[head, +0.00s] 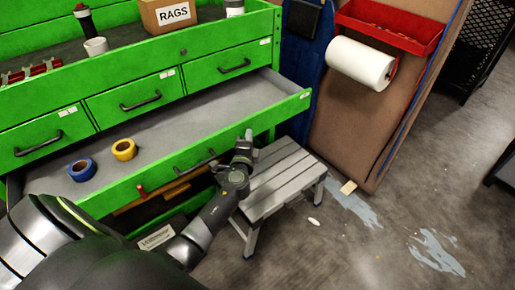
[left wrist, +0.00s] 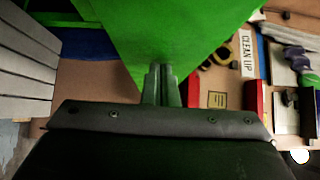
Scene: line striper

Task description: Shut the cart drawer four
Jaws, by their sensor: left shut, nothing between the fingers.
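The green cart (head: 150,52) has one wide drawer (head: 225,108) pulled well out, below a row of three smaller shut drawers. I take this wide one as drawer four; its label is too small to read. A blue tape roll (head: 82,170) and a yellow tape roll (head: 124,149) lie inside it. Its dark handle (head: 195,164) is on the front panel. My left gripper (head: 246,141) is shut and empty at the right part of the drawer front; contact is unclear. In the left wrist view, its fingers (left wrist: 161,72) point at a green panel (left wrist: 180,35).
A grey slatted stool (head: 280,180) stands below and right of my left gripper; it also shows in the left wrist view (left wrist: 25,65). A paper towel roll (head: 360,63) and red tray (head: 395,22) are at upper right. A rags box (head: 168,15) sits on top.

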